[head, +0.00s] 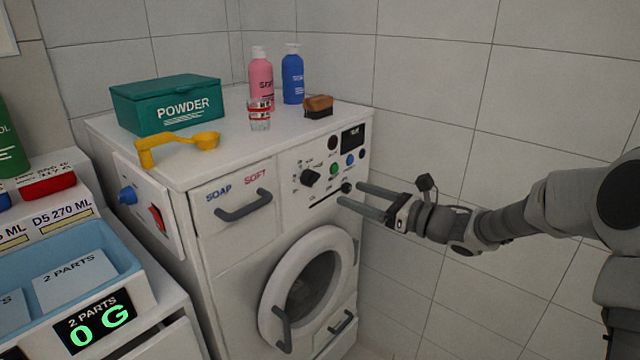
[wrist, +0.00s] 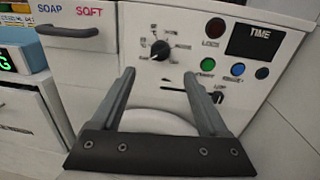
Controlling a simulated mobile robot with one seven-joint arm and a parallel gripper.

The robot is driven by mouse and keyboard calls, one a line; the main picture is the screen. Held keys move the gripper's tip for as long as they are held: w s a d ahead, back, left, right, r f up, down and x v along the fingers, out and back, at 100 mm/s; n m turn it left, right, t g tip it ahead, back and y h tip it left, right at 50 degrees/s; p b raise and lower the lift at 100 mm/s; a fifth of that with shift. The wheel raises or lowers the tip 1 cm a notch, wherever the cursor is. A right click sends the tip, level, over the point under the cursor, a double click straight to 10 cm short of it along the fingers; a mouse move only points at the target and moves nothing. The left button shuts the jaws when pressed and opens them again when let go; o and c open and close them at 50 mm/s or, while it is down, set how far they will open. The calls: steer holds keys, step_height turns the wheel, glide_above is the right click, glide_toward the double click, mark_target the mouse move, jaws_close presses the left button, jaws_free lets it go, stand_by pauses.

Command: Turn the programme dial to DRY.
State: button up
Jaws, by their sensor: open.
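The programme dial (head: 309,177) is a black knob on the white front panel of the washing machine (head: 240,235). In the wrist view the dial (wrist: 160,50) sits beyond and between my fingertips, with small labels around it too blurred to read for certain. Its pointer direction is hard to tell. My gripper (head: 350,194) is open and empty, to the right of the dial and in front of the panel. In the wrist view my gripper's two fingers (wrist: 158,74) are spread apart and do not touch the dial.
A drawer handle (head: 243,206) protrudes left. The round door (head: 308,280) is below. A tiled wall stands close right.

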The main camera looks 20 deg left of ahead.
mark_target(316, 181)
steer(key=x, duration=1)
steer(key=shift+w+a, duration=0.1)
steer(key=shift+a, duration=0.2)
jaws_close()
steer(key=shift+b, duration=0.3)
